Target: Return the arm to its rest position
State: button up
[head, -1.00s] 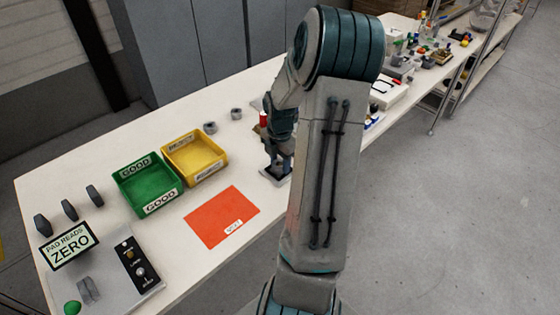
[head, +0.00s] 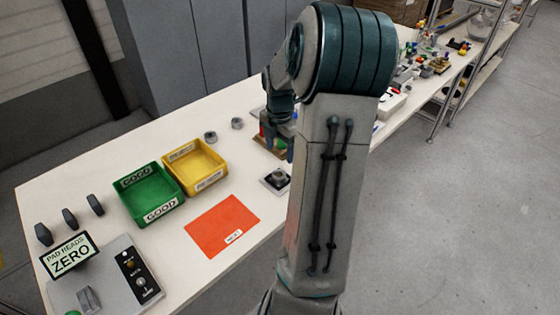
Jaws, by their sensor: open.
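My arm stands large in the middle of the head view, bent at the elbow, with its forearm reaching down over the table. My gripper (head: 280,148) hangs above the table behind my upper arm, partly hidden by it. Its jaws are open and nothing shows held in them. Below it, apart from it, a small grey part (head: 278,176) sits on a dark square plate (head: 271,186) on the white table (head: 130,161).
A green GOOD bin (head: 147,197) and a yellow bin (head: 194,165) stand left of my arm. An orange mat (head: 222,226) lies in front of them. Clear floor lies to the right.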

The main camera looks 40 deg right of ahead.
jog(key=shift+r, duration=2.2)
